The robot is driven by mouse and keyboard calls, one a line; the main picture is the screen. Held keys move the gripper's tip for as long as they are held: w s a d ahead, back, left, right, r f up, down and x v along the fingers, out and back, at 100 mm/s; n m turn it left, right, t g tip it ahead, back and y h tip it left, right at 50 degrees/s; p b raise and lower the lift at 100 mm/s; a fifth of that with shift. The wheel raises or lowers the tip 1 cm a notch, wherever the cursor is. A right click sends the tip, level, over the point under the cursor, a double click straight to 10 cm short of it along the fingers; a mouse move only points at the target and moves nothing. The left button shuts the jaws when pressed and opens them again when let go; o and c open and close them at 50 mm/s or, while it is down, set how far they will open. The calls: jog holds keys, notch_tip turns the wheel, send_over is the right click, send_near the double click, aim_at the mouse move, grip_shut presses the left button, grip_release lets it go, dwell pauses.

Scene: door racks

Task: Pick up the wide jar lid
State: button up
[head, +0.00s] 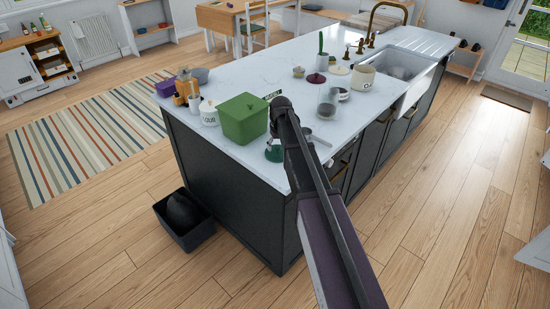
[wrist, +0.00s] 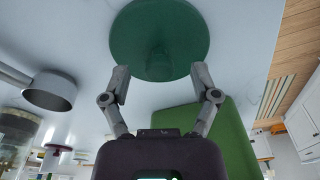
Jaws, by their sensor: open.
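A wide, round dark green lid (wrist: 160,30) with a knob in its middle fills the top centre of the wrist view, cut off by the edge. It shows small in the head view (head: 274,153) on the white worktop, partly hidden by my arm. My gripper (wrist: 161,72) is open and empty. Its two fingertips stand apart on either side of the knob, overlapping the lid's lower edge in the picture. I cannot tell whether they touch it.
A green lidded box (head: 243,118) stands close to the lid, also in the wrist view (wrist: 212,138). A grey pan (wrist: 49,91) and a glass jar (wrist: 17,132) are on the other side. The worktop's middle (head: 262,73) is clear.

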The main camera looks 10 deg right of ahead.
jog(key=shift+w+f+b, duration=0.1)
jog(key=shift+f+b, duration=0.35)
jog(key=shift+f, duration=0.25)
jog(key=c, duration=1.1)
